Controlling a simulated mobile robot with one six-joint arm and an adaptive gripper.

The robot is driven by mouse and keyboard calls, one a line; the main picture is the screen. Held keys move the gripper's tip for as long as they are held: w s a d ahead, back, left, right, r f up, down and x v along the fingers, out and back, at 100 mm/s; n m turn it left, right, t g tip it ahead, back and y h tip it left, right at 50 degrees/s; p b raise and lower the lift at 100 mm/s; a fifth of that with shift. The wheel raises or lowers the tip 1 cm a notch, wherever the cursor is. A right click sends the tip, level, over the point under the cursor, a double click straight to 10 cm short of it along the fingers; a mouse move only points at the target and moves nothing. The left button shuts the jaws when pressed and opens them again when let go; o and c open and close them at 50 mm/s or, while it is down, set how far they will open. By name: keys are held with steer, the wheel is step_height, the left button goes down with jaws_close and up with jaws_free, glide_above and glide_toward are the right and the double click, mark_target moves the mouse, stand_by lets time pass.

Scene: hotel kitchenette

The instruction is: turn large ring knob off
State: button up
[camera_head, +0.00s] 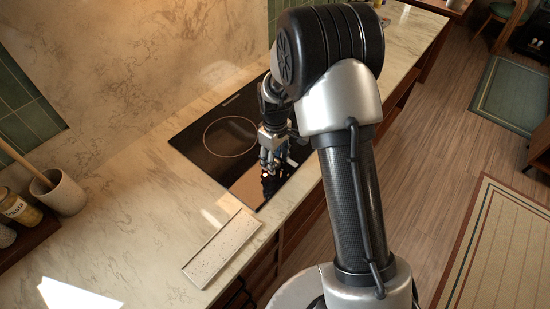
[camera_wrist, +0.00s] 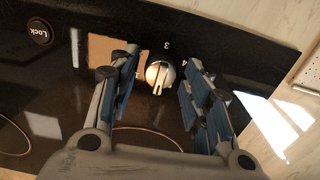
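The knob (camera_wrist: 159,75) is a small round metallic dial with a raised grip, on the black cooktop (camera_wrist: 75,85). The digit 3 shows above it, and another mark at its right is partly covered. My gripper (camera_wrist: 160,62) is open, with one blue-padded finger on each side of the knob and gaps between. In the head view my gripper (camera_head: 272,158) is low over the front part of the cooktop (camera_head: 200,143). The knob is too small to make out there. A large cooking ring (camera_head: 230,136) lies left of my gripper.
A round Lock button (camera_wrist: 40,31) is left of the knob in the wrist view. A speckled rectangular tray (camera_head: 222,248) lies on the marble counter (camera_head: 140,215) in front of the cooktop. A utensil pot (camera_head: 61,193) and a jar (camera_head: 18,208) stand far left.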

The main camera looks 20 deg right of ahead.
steer(key=shift+o, duration=0.2)
step_height(320, 180, up, 12)
stand_by(0.6)
stand_by(0.3)
steer(key=s+r+m+t, duration=0.2)
steer(key=s+r+m, duration=0.1)
steer(key=s+r, duration=0.9)
steer(key=s+r+m+t, duration=0.2)
steer(key=s+m, duration=0.2)
steer(key=s, duration=1.2)
steer(key=shift+r+t+b, duration=0.15)
steer(key=shift+t+b, duration=0.15)
steer(key=shift+b, duration=0.05)
